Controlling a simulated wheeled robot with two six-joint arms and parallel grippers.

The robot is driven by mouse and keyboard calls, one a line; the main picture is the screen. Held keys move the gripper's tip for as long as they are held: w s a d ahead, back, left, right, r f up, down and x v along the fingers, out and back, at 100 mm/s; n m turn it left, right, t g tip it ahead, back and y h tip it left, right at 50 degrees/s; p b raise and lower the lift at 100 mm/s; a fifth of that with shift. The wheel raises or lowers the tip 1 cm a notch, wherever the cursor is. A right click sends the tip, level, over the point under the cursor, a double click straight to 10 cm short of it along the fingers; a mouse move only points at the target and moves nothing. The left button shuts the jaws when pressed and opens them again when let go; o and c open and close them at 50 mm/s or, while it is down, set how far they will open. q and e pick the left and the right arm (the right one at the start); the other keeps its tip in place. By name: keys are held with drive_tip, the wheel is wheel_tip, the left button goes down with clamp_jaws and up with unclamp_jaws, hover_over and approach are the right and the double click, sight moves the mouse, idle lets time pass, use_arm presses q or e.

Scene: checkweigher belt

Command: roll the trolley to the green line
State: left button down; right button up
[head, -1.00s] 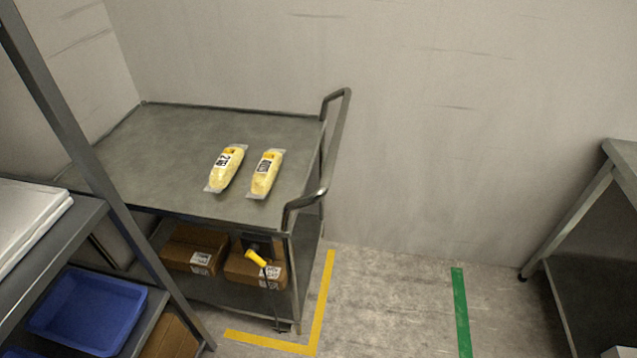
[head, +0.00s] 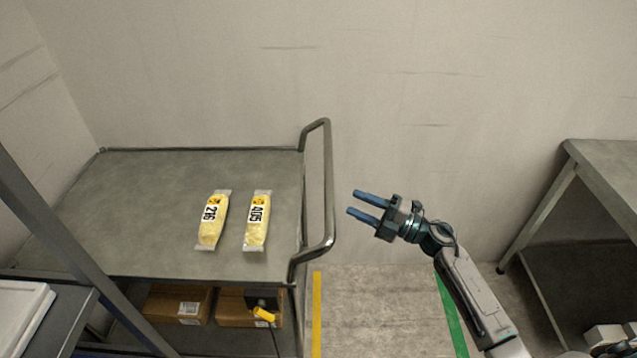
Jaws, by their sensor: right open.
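The grey metal trolley (head: 150,200) stands at the left against the back wall. Its tubular push handle (head: 329,185) rises at its right end. The green line (head: 453,318) lies on the floor to the right of the trolley, partly hidden by my right arm. My right gripper (head: 352,202) is open and empty, its two blue fingers pointing left at the handle, a short way to the right of it and apart from it in the picture. My left gripper is not in view.
Cardboard boxes (head: 178,304) and a yellow-handled thing (head: 264,314) are below. A yellow floor line (head: 316,315) runs beside the trolley. A grey table (head: 605,155) stands right.

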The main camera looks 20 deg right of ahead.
sight(328, 188)
drive_tip(key=p+x, duration=0.3)
drive_tip(key=x, duration=0.6)
drive_tip(key=shift+d+r, duration=0.1)
drive_tip(key=shift+w+a, duration=0.35)
drive_tip(key=shift+a, duration=0.15)
clamp_jaws()
